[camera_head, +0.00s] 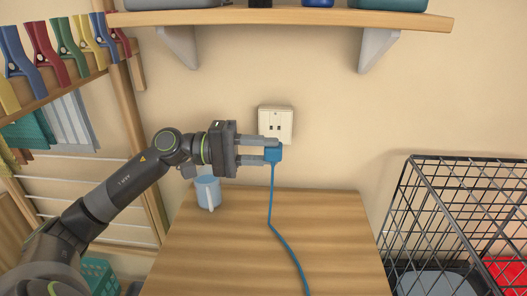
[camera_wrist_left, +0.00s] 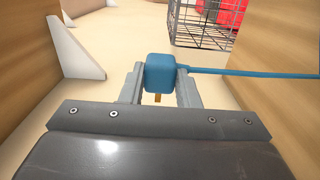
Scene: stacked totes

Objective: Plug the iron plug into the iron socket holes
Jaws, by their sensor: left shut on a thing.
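The iron plug (camera_head: 273,154) is a blue block with a blue cord. My left gripper (camera_head: 270,148) is shut on it, with the arm reaching in from the left. The plug also shows between the fingertips in the left wrist view (camera_wrist_left: 160,72), where a brass prong sticks out at its lower side. The iron socket (camera_head: 275,124) is a cream wall plate with dark slots. In the head view the plug appears just below the slots, near the plate's lower edge. The gap between prongs and wall cannot be told. The socket is not visible in the left wrist view. My right gripper is not in view.
A wooden table (camera_head: 210,255) lies below, with the cord trailing over it. A light blue mug (camera_head: 208,192) stands under the left gripper. A wire crate (camera_head: 450,215) is at right, a drying rack (camera_head: 85,190) at left, and a shelf (camera_head: 290,18) above.

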